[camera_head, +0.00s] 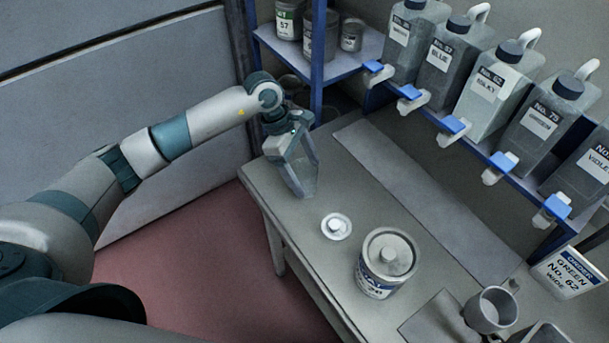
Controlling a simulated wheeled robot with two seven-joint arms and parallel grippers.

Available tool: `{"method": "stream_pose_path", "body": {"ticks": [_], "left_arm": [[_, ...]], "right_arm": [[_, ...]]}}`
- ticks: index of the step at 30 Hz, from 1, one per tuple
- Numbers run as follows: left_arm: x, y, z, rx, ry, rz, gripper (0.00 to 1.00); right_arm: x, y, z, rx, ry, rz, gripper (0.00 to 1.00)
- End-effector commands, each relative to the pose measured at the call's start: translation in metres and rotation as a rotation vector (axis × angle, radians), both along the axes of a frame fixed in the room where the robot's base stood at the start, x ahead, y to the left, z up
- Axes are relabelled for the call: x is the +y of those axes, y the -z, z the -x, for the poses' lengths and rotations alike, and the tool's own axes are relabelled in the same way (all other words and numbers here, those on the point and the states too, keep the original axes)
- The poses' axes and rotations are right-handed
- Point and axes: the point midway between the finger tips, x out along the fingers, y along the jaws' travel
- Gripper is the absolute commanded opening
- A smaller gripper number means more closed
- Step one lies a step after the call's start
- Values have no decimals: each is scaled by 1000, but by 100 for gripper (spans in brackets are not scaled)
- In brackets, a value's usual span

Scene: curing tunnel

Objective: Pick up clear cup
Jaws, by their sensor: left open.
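A grey cup with a handle (492,310) stands upright at the near right end of the table, in the lower right of the head view. It is the only handled cup I see, and I cannot tell whether it is clear. My left gripper (305,187) is over the far left corner of the table, pointing down with its fingers apart. My right gripper is not in view.
The labelled can (388,264) and small white disc (336,226) stand on the table (285,195). Blue-tapped jugs (497,92) line the rack at right. A shelf (345,68) holds several cans.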

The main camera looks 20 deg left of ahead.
Motion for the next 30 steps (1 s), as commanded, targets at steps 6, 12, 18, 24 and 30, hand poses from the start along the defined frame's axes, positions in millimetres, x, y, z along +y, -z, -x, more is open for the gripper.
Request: {"method": "stream_pose_path", "body": {"ticks": [6,12,18,24,30], "left_arm": [[-1,3,0,0,0,-1,74],[-1,3,0,0,0,-1,74],[0,3,0,0,0,-1,52],[0,3,0,0,0,-1,30],[0,2,0,0,0,-1,30]], "right_arm": [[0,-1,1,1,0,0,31],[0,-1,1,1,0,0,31],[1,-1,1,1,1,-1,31],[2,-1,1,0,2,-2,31],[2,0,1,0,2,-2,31]]}}
